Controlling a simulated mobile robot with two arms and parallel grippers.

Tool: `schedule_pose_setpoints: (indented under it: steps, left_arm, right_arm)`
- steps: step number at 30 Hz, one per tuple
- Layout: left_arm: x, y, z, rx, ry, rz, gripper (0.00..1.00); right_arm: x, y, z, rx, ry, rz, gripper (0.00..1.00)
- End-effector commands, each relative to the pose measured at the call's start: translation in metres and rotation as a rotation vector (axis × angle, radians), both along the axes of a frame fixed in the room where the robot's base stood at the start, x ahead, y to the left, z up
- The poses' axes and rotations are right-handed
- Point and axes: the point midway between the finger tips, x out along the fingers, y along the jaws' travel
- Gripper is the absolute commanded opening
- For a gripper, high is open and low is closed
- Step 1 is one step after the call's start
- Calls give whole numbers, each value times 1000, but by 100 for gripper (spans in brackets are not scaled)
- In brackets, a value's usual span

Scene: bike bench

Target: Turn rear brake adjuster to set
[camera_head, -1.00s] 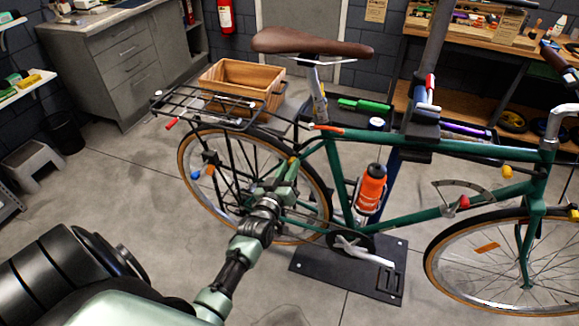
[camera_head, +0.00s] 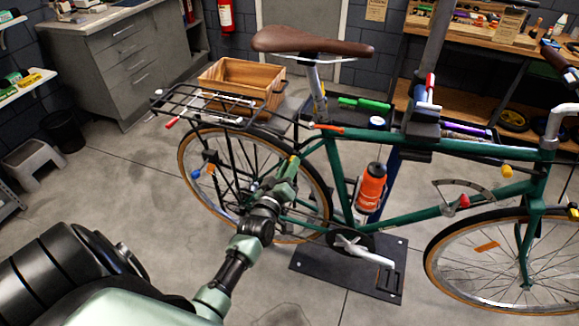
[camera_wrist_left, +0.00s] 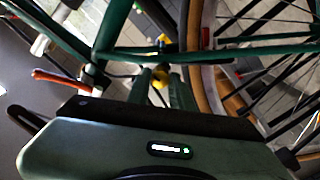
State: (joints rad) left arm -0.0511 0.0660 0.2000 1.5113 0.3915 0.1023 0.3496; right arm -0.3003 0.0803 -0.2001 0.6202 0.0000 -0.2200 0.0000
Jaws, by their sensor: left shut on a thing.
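The green bicycle (camera_head: 420,216) stands clamped upright in the middle of the head view. The yellow rear brake adjuster (camera_wrist_left: 160,79) sits by the frame tubes just ahead of the rear wheel (camera_head: 188,180). My left gripper (camera_head: 292,166) reaches in from the lower left to this spot. In the left wrist view its fingers (camera_wrist_left: 162,92) are shut around the yellow adjuster, which is partly hidden between them. Another yellow part (camera_wrist_left: 164,41) shows just beyond. My right gripper is in neither view.
The rear rack (camera_head: 205,106) and a wooden crate (camera_head: 240,80) are above and behind the rear wheel. An orange bottle (camera_head: 371,186) is on the frame. An orange-red lever (camera_wrist_left: 58,78) is left of my fingers.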

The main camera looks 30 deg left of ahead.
Motion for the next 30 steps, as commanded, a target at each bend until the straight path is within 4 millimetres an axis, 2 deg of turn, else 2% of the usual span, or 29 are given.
schedule_pose_setpoints:
  steps: [1,3,14,24,30]
  left_arm:
    - [-1,-1,-4,-2,8,-1,30]
    - [-1,-1,-3,-2,6,-1,43]
    - [-5,-1,-2,0,4,0,43]
    - [-57,-14,-4,0,5,0,43]
    - [-75,-18,-2,0,4,0,43]
  right_arm:
    - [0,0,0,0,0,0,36]
    - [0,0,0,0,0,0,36]
    - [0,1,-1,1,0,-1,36]
    - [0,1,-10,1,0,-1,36]
    - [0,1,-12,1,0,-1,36]
